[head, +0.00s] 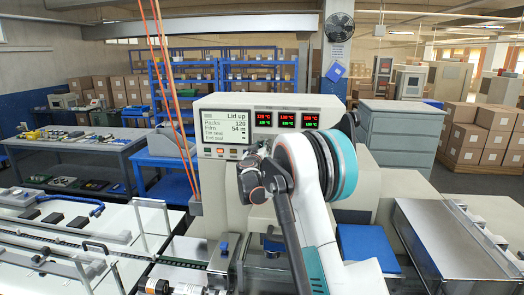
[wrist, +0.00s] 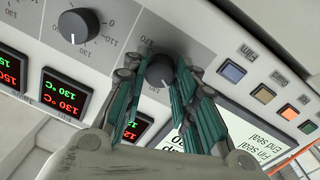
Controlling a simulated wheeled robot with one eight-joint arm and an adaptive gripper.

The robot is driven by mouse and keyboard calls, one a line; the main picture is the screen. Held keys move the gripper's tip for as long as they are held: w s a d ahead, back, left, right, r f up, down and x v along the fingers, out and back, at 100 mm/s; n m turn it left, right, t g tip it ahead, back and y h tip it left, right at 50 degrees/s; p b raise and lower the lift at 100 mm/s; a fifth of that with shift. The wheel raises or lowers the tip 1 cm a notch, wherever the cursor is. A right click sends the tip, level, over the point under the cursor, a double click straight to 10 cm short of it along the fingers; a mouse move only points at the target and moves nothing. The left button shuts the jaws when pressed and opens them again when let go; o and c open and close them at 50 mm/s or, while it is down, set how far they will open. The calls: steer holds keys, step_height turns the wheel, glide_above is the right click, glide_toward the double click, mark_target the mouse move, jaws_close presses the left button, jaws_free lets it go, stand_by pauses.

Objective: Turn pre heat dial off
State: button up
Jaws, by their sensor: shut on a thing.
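In the wrist view, a dark round dial (wrist: 160,70) on the grey wrapper panel sits between the fingers of my gripper (wrist: 162,82). My gripper is shut on this dial, with its green-padded fingers on both sides. The fingers hide much of the dial's scale, and its name label cannot be read. A second dark dial (wrist: 78,25) with a white pointer line stands apart beside it, with a printed scale around it. In the head view my gripper (head: 252,168) is at the panel front, below the display, and my arm hides the dials there.
The wrapper's display (head: 228,121) reads "Lid up". Red and green temperature readouts (head: 286,120) are to its right. In the wrist view, several coloured buttons (wrist: 260,95) sit right of the held dial. The steel conveyor (head: 180,262) runs low in front.

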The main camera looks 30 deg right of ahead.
steer(key=n+b, duration=0.4)
steer(key=n, duration=0.8)
steer(key=shift+f+t, duration=0.15)
steer(key=shift+t, duration=0.15)
steer(key=shift+n, duration=0.3)
steer(key=o, duration=1.1)
steer(key=shift+a, duration=0.1)
steer(key=v, duration=1.2)
steer(key=shift+s+b, duration=0.1)
steer(key=shift+b, duration=0.2)
